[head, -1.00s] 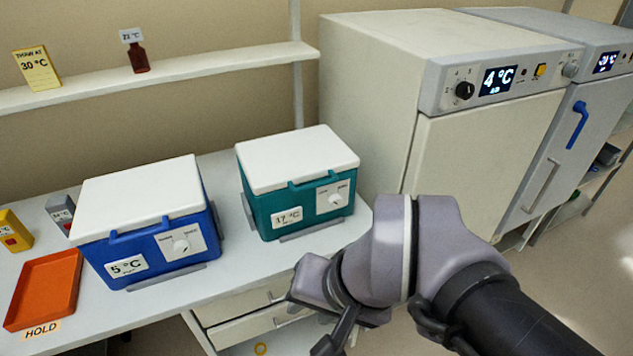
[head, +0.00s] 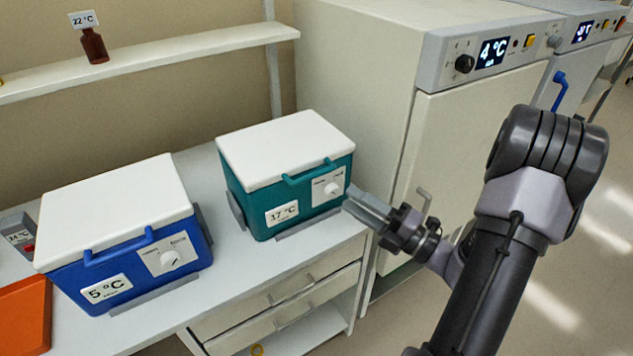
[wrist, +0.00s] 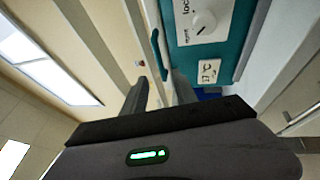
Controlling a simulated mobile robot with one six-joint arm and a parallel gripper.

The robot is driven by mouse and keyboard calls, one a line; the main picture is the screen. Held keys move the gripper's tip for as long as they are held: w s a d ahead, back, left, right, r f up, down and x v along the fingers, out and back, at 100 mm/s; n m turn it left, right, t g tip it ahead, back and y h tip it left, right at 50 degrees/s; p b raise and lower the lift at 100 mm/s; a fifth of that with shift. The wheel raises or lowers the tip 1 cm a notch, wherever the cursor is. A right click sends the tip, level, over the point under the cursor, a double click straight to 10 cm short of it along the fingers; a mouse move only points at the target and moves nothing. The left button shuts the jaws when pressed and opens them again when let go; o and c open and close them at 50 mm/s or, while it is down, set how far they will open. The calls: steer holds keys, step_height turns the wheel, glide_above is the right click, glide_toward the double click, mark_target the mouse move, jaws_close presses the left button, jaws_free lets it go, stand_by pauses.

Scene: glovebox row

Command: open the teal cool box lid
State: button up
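The teal cool box (head: 250,215) stands on the bench with its white lid (head: 285,150) down. A teal handle bar (head: 318,173) runs along its front upper edge. Its front has a white dial panel (head: 328,190) and a 17 °C label (head: 282,213). My gripper (head: 352,202) is just right of the box's front, fingers pointing toward it, apparently apart from it. In the wrist view, the two fingers (wrist: 160,84) are spread with nothing between them. The dial (wrist: 204,22), marked with lock lettering, and the handle (wrist: 157,55) show ahead of them.
A cream cabinet (head: 465,150) showing 4 °C stands close at the right. A shelf (head: 150,60) with a brown bottle (head: 94,46) runs behind.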

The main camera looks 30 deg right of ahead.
steer(key=b+x, duration=0.1)
steer(key=x, duration=0.9)
steer(key=shift+s, duration=0.1)
jaws_close()
stand_by(0.9)
